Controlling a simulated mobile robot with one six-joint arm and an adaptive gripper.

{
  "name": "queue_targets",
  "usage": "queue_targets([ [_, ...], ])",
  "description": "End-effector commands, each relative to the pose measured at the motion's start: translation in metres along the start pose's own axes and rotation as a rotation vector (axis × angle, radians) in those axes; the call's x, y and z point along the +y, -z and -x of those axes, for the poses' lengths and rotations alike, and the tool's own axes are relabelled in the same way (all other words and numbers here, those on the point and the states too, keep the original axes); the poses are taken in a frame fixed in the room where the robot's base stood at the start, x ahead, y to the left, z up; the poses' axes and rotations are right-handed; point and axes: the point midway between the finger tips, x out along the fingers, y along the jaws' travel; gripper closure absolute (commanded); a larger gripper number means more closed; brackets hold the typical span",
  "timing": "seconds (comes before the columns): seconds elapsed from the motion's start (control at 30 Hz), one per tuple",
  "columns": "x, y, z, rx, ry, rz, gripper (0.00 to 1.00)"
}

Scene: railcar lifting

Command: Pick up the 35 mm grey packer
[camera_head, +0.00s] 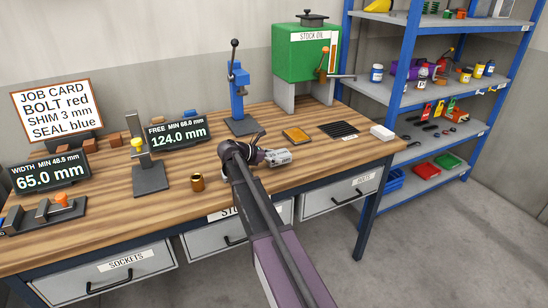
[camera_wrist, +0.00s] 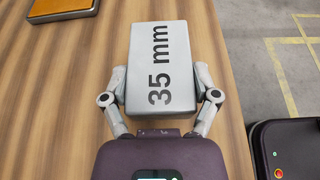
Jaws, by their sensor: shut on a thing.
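The grey packer (camera_wrist: 140,70), a flat block marked "35 mm", fills the middle of the wrist view. My gripper (camera_wrist: 161,90) is shut on it, with one finger against each long side. In the head view the packer (camera_head: 278,157) shows as a small pale grey block at the end of my gripper (camera_head: 264,155), near the front of the wooden workbench (camera_head: 340,158). I cannot tell whether it touches the bench top or is slightly above it.
An orange-topped pad (camera_head: 296,134) lies just behind the packer. A black ribbed mat (camera_head: 338,130) and a white block (camera_head: 382,132) lie to the right. Blue shelving (camera_head: 400,70) stands at right.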

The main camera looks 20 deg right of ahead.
Motion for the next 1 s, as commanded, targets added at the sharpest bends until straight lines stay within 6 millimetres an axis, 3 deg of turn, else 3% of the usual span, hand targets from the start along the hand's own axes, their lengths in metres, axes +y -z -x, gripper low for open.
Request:
queue_targets([
  [0.07, 0.0, -0.012, 0.005, -0.001, 0.0, 0.0, 0.81],
  [0.4, -0.083, -0.021, -0.009, -0.001, 0.001, -0.001, 0.81],
  [0.6, -0.121, -0.028, -0.015, -0.001, 0.001, 0.0, 0.81],
  [0.8, -0.146, -0.032, -0.019, -0.001, 0.0, 0.0, 0.81],
  [1.0, -0.156, -0.033, -0.021, -0.001, 0.0, 0.0, 0.81],
])
